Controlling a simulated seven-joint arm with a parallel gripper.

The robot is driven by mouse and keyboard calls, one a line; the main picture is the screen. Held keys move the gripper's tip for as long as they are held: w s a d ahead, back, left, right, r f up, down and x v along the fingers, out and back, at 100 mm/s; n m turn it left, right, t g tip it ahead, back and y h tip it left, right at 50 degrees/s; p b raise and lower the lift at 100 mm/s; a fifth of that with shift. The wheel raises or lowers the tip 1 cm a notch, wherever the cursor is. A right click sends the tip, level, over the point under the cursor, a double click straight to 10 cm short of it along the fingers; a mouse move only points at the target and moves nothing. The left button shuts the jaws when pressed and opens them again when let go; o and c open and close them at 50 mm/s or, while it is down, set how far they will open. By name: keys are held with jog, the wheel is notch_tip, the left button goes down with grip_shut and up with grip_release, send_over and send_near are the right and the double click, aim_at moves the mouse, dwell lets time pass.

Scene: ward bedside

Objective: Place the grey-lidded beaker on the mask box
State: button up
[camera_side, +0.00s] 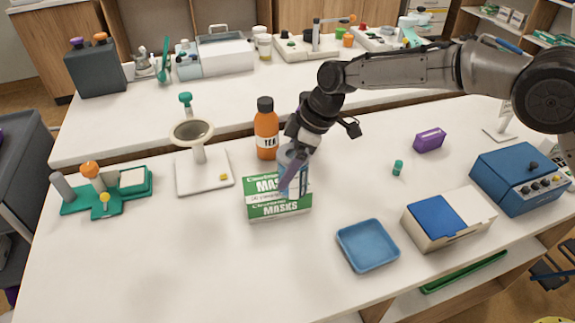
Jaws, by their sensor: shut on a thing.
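The mask box (262,209), green and white with "MASKS" printed on it, lies on the white table near the middle. My gripper (291,176) is pointed down over the right part of the box. It is shut on a translucent bluish beaker (302,181). The beaker looks upright over the box's right side. I cannot tell whether its base touches the box top. The gripper fingers cover much of the beaker, and its grey lid is mostly hidden.
An orange tea bottle (266,130) stands just behind the box. A white stand with a round head (199,160) is to the left. A blue tray (367,245) lies front right, beside a blue-and-white box (447,220). The front left table is clear.

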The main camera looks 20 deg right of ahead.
jog(key=shift+f, duration=0.3)
jog(key=o, duration=1.5)
jog(key=shift+o, duration=0.2)
jog(key=v, duration=1.2)
jog(key=shift+r, duration=0.15)
